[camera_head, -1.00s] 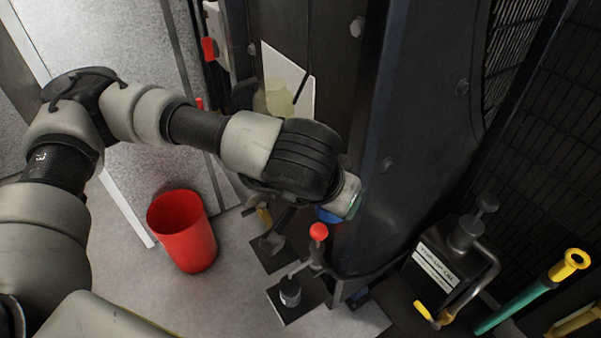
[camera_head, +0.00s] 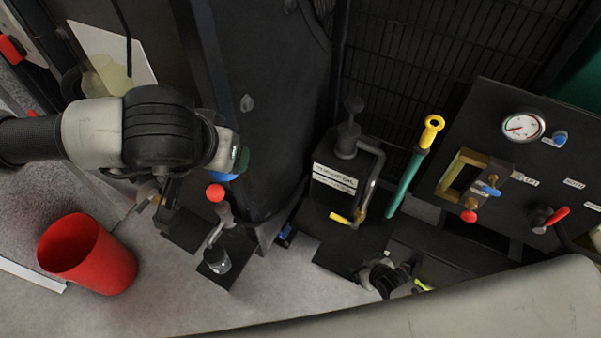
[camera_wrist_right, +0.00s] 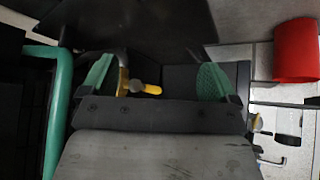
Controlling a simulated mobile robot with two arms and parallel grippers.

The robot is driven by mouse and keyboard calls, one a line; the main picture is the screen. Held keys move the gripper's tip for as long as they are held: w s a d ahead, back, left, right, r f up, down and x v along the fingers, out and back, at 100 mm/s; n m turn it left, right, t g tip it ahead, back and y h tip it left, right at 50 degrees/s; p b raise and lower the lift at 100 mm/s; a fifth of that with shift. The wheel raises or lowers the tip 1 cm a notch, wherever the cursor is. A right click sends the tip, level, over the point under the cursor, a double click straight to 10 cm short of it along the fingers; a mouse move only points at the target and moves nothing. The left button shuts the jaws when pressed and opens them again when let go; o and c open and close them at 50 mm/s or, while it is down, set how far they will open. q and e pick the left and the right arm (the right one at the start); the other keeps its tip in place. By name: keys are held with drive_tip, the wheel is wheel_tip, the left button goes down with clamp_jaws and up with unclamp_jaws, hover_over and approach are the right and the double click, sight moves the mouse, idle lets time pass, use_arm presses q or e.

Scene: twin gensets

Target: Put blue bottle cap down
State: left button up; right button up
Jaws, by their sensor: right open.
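A blue round piece, which looks like the bottle cap (camera_head: 225,177), shows at the underside of my left gripper (camera_head: 238,162) in the head view. The left fingertips are mostly hidden by the wrist, so I cannot tell whether they are closed on it. A red ball knob (camera_head: 215,192) stands just below them. In the right wrist view my right gripper (camera_wrist_right: 155,78) is open, with its green fingertips wide apart. No cap lies between them; a yellow handle (camera_wrist_right: 140,88) shows in the gap beyond.
A red bucket (camera_head: 87,255) stands at the left on the floor. The top-up oil can (camera_head: 335,183), a green lever with yellow end (camera_head: 405,185) and a gauge panel (camera_head: 522,126) stand to the right.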

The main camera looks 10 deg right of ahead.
drive_tip(key=w+a+r+n+t+y, duration=0.1)
drive_tip(key=w+a+r+t+y, duration=0.15)
drive_tip(key=w+r, duration=0.45)
drive_tip(key=w+a+r+n+t+y, duration=0.1)
drive_tip(key=w+a+r, duration=0.15)
drive_tip(key=r, duration=0.75)
drive_tip(key=w+a+r+n+t+y, duration=0.15)
drive_tip(key=w+a+r, duration=0.25)
drive_tip(key=r, duration=0.5)
drive_tip(key=s+a+r+n+g+y, duration=0.1)
drive_tip(key=s+a+r+n+y, duration=0.2)
drive_tip(key=r, duration=0.5)
drive_tip(key=s+a+r+n+g+y, duration=0.1)
drive_tip(key=s+a+r+g+y, duration=0.1)
drive_tip(key=s+a+r+y, duration=0.35)
drive_tip(key=s+a+r+n+g+y, duration=0.15)
drive_tip(key=s+r, duration=0.35)
drive_tip(key=r, duration=0.6)
drive_tip(key=x, duration=1.2)
drive_tip(key=shift+w+a+f, duration=0.15)
drive_tip(key=shift+w+a, duration=0.05)
drive_tip(key=shift+w, duration=0.25)
drive_tip(key=c, duration=0.9)
drive_tip(key=o, duration=0.9)
